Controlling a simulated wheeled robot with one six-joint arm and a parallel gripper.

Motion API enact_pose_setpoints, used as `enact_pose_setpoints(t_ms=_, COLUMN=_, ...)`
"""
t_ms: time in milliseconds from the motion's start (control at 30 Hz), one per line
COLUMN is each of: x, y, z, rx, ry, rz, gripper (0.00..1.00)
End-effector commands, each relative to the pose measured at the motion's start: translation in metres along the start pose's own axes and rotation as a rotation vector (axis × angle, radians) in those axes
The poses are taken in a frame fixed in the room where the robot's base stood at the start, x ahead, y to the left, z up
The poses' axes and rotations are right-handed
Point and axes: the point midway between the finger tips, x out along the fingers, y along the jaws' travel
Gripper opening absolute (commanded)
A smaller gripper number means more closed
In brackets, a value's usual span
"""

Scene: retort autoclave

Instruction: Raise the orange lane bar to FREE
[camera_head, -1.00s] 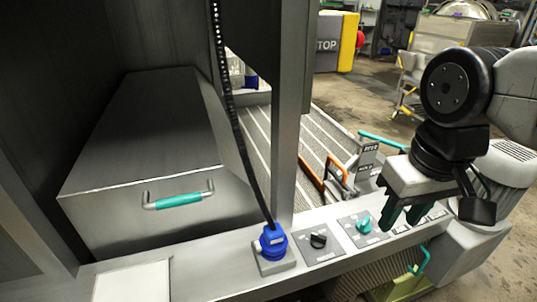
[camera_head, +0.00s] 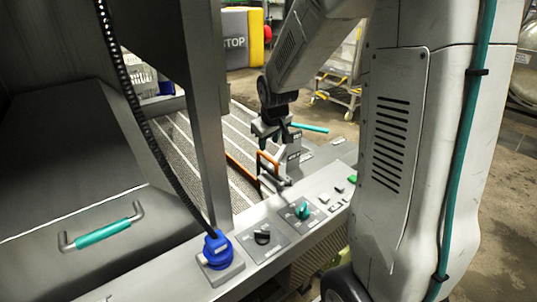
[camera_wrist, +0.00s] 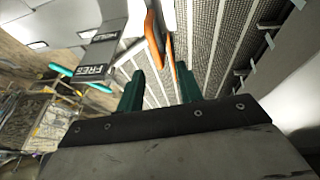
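The orange lane bar (camera_head: 268,158) stands as a hooped handle beside the striped conveyor lanes, right of the grey post. In the wrist view its orange end (camera_wrist: 152,32) shows ahead of my fingers, roughly in line with the gap between them. My gripper (camera_head: 274,138) is just above and behind the bar in the head view. In the wrist view my gripper (camera_wrist: 159,72) has its two teal fingers apart, with nothing clearly held. A dark plate marked FREE (camera_wrist: 93,70) is left of the fingers. Whether a finger touches the bar cannot be told.
A teal-handled bar (camera_head: 310,127) is close right of my gripper. A panel with a black knob (camera_head: 262,237) and a teal knob (camera_head: 302,210) runs along the front. A blue plug (camera_head: 216,248) with a cable and a grey post (camera_head: 207,120) stand left.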

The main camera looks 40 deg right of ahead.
Motion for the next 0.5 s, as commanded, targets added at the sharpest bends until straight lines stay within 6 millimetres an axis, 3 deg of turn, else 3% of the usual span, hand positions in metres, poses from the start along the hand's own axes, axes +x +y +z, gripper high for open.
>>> enact_pose_setpoints(t_ms=133, x=0.019, y=0.01, z=-0.004, rx=-0.004, ry=0.009, rz=0.009, gripper=0.36)
enact_pose_setpoints(t_ms=500, x=0.073, y=0.012, z=-0.004, rx=-0.004, ry=0.009, rz=0.009, gripper=0.36)
